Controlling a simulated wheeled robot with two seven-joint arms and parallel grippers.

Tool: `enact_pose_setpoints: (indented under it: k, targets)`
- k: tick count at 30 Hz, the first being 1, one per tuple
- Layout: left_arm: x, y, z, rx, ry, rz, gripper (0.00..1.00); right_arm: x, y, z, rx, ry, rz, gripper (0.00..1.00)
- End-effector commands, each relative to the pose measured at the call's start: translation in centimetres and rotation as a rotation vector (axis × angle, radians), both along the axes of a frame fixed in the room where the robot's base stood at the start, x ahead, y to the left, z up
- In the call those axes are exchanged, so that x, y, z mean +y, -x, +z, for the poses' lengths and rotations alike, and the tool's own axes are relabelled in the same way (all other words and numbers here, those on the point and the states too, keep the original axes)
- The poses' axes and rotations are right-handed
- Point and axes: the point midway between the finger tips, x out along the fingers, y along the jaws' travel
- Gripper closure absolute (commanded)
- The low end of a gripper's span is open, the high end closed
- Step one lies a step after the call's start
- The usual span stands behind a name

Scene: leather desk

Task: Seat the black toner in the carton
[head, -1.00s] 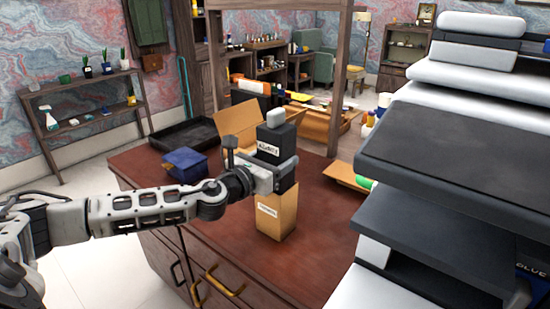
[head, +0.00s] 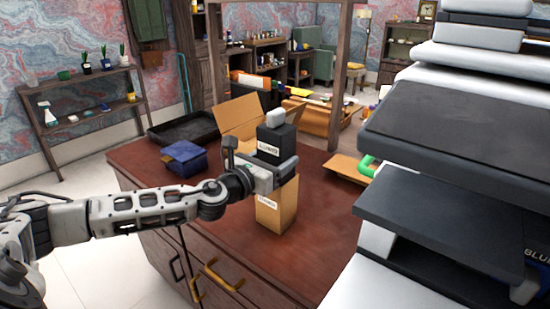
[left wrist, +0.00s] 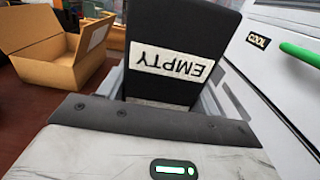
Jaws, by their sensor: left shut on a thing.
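The black toner (head: 275,140) is a dark upright box with a grey knob on top and a white label. My left gripper (head: 275,180) is shut on it. In the left wrist view the toner (left wrist: 180,45) stands between the fingers, and its label reads EMPTY, upside down. A narrow tan carton (head: 277,212) with a white label stands on the desk directly below the gripper. The gripper hides the toner's lower end and the carton's mouth, so I cannot tell whether they touch. My right gripper is not in view.
On the desk (head: 215,235) are a wider open cardboard box (head: 238,117), a blue box (head: 184,159) and a black tray (head: 185,130). A large printer-like machine (head: 450,150) fills the right side. The desk front left of the carton is clear.

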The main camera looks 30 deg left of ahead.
Motion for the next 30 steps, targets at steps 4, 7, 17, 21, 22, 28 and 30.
enact_pose_setpoints:
  k: [4,7,17,21,22,28,30]
  targets:
    - [0.0,0.0,-0.4,-0.003,0.0,0.0,0.74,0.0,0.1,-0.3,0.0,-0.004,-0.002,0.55]
    - [0.0,0.0,-0.6,-0.003,0.0,0.0,0.74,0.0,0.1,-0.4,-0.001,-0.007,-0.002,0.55]
    - [0.0,0.0,-1.4,-0.003,0.0,0.0,0.74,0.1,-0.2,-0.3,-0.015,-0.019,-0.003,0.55]
    - [0.0,0.0,-1.8,-0.003,0.0,0.0,0.74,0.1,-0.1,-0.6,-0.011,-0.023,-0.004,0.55]
    - [0.0,0.0,-1.8,-0.003,0.0,0.0,0.74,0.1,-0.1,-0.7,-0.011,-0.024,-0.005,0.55]
    - [0.0,0.0,-2.3,-0.004,-0.001,0.0,0.74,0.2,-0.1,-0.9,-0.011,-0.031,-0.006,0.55]
    - [0.0,0.0,-2.5,-0.004,-0.001,0.0,0.74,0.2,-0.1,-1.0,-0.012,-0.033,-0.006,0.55]
